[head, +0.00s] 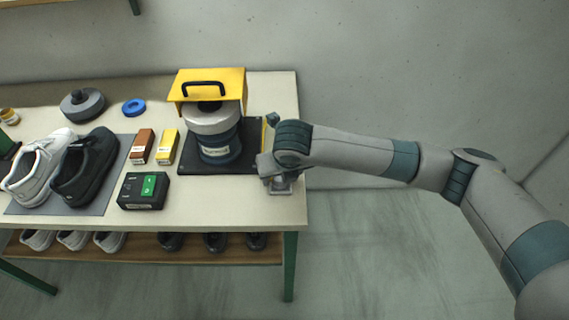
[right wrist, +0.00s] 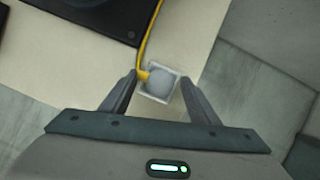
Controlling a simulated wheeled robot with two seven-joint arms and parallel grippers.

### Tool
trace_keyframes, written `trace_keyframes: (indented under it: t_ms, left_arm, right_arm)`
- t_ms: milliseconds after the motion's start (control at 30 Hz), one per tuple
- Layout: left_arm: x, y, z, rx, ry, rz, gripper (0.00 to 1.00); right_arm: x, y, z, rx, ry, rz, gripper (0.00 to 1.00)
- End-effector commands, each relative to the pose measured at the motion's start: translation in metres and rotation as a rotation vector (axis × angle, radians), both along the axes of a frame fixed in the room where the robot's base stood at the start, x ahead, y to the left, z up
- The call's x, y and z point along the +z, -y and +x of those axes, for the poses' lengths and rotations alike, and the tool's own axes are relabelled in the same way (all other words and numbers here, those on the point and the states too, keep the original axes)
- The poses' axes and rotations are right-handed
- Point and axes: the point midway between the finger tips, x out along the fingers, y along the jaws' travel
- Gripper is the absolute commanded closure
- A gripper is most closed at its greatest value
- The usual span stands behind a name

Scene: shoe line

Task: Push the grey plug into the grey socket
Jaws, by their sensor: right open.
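The grey plug (right wrist: 160,83), a rounded piece with a yellow cable (right wrist: 148,42), shows in the right wrist view. It is over or in a pale grey square frame, which looks like the socket (right wrist: 175,72); I cannot tell how deep it sits. My right gripper (right wrist: 160,79) is open, with one finger on each side of the plug and a gap to each. In the head view my right gripper (head: 281,184) is at the table's right edge, and the wrist hides most of the plug and socket. My left gripper is not in view.
A machine with a yellow hood (head: 215,88) stands on a black base (head: 240,163) just left of my gripper. A black box with a green switch (head: 143,191), a brown and a yellow box, and shoes on a mat lie further left. Right of the table is open floor.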

Motion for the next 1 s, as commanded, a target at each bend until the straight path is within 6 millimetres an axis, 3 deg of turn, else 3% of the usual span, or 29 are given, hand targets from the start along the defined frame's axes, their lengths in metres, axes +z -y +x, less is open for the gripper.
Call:
trace_keyframes:
  t_ms: [267, 800, 1000]
  left_arm:
    - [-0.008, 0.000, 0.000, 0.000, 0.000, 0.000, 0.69]
    - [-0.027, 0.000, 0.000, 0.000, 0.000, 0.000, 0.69]
    - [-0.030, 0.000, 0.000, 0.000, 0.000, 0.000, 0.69]
  right_arm:
    - [0.028, 0.003, -0.011, 0.002, 0.004, 0.001, 0.45]
    - [0.126, 0.014, -0.049, 0.001, 0.005, 0.002, 0.45]
    - [0.149, 0.016, -0.059, 0.001, 0.002, 0.000, 0.45]
